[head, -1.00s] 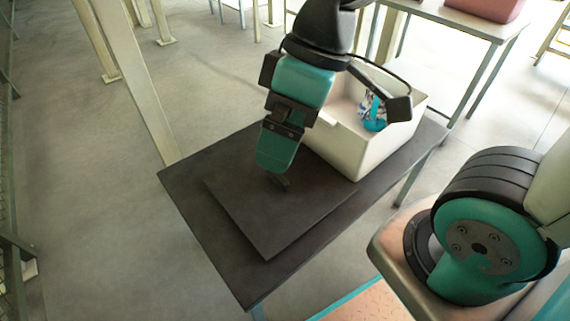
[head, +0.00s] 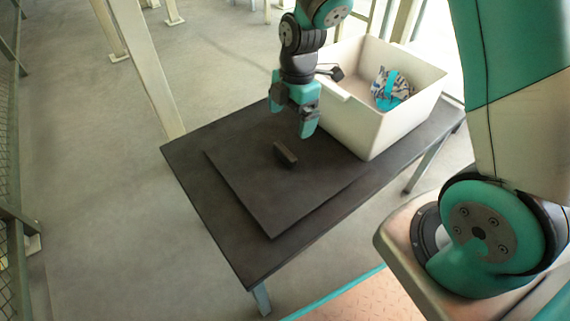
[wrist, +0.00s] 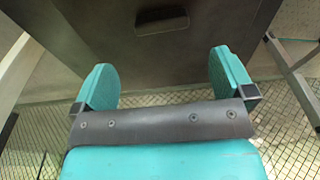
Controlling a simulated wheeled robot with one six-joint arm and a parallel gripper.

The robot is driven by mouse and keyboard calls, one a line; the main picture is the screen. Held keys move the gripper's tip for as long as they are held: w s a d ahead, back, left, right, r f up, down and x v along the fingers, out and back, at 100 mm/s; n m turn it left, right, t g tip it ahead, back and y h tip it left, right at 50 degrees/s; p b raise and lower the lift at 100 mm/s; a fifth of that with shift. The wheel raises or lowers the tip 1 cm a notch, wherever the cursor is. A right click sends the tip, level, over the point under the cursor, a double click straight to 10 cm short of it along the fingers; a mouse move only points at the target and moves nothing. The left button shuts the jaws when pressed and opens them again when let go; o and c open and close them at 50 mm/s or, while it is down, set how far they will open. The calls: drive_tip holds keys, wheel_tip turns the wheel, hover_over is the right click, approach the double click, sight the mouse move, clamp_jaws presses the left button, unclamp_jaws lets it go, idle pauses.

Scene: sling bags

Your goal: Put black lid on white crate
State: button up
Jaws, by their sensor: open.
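The black lid (head: 262,198) lies flat on the dark table, left of the crate, with its small raised handle (head: 285,153) near its middle. The lid handle also shows in the wrist view (wrist: 161,20), beyond the fingers. The white crate (head: 372,133) stands at the table's far right end, open at the top. A patterned sling bag with a blue band (head: 391,89) is inside it. My gripper (head: 293,118) is open and empty. It is above the lid, a little behind the handle and beside the crate's left wall. In the wrist view its two teal fingers (wrist: 165,85) are spread apart.
The dark table (head: 232,262) has bare margins around the lid, at the left and front. A pale post (head: 149,75) stands behind the table's left side. Concrete floor (head: 95,215) is clear at the left.

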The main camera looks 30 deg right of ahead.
sight(285, 150)
drive_tip(key=f, duration=0.1)
drive_tip(key=f+b, duration=0.1)
drive_tip(key=f, duration=0.3)
drive_tip(key=shift+a+f+b, duration=0.25)
drive_tip(key=shift+a+b, duration=0.1)
drive_tip(key=f+b, duration=0.2)
drive_tip(key=f, duration=0.1)
drive_tip(key=a+f+b, duration=0.1)
drive_tip(key=f, duration=0.1)
drive_tip(key=shift+s+f, duration=0.15)
drive_tip(key=shift+s, duration=0.05)
drive_tip(key=c, duration=0.9)
